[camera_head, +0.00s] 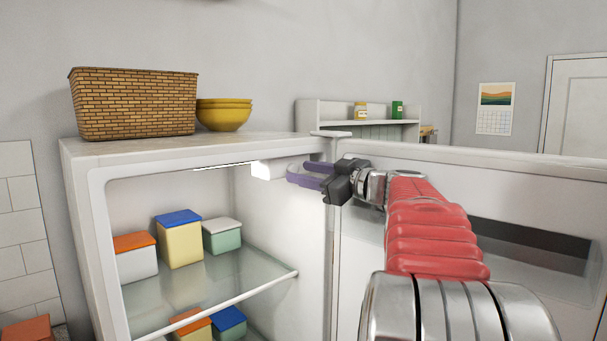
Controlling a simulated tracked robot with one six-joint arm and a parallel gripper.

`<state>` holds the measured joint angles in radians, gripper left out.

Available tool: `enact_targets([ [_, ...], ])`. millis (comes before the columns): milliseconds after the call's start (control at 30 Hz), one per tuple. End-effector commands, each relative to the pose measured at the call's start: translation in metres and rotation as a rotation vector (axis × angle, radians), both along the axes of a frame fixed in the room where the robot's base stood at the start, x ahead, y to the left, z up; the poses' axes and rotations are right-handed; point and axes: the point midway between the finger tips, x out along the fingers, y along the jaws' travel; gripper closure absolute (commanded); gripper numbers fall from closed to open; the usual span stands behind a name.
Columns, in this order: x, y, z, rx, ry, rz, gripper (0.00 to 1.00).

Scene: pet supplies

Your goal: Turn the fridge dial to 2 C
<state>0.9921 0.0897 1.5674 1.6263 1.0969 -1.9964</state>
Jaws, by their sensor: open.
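The white fridge (80,165) stands with its door (540,165) swung open to the right. A small white housing with a bright lit face (274,168) sits under the fridge ceiling at the inner right. No dial or temperature marks can be made out on it; the dial may be hidden behind my fingers. My gripper (292,174), with purple fingers, reaches in from the right and is open. Its fingertips overlap the right part of the housing in the picture. I cannot tell whether they touch anything.
Lidded food boxes (180,240) stand on the glass shelf (240,280), with more below. A wicker basket (135,105) and yellow bowls (223,115) stand on the fridge top. The open door is close behind my arm. The upper fridge space left of the housing is free.

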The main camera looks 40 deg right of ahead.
Motion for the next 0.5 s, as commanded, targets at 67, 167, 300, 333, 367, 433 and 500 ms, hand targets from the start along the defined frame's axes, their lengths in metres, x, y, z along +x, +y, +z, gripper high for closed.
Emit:
enact_targets([
  [67, -0.010, -0.001, 0.001, -0.001, -0.001, -0.002, 0.59],
  [167, -0.025, -0.003, 0.000, 0.000, 0.000, -0.003, 0.59],
  [300, -0.048, -0.006, 0.000, -0.001, 0.000, -0.004, 0.59],
  [333, -0.053, -0.006, 0.000, -0.001, 0.000, -0.004, 0.59],
  [367, -0.058, -0.007, 0.000, -0.001, 0.000, -0.003, 0.59],
  [433, -0.069, -0.008, -0.001, -0.001, 0.000, -0.004, 0.59],
  [500, -0.080, -0.009, -0.001, -0.001, 0.000, -0.004, 0.59],
])
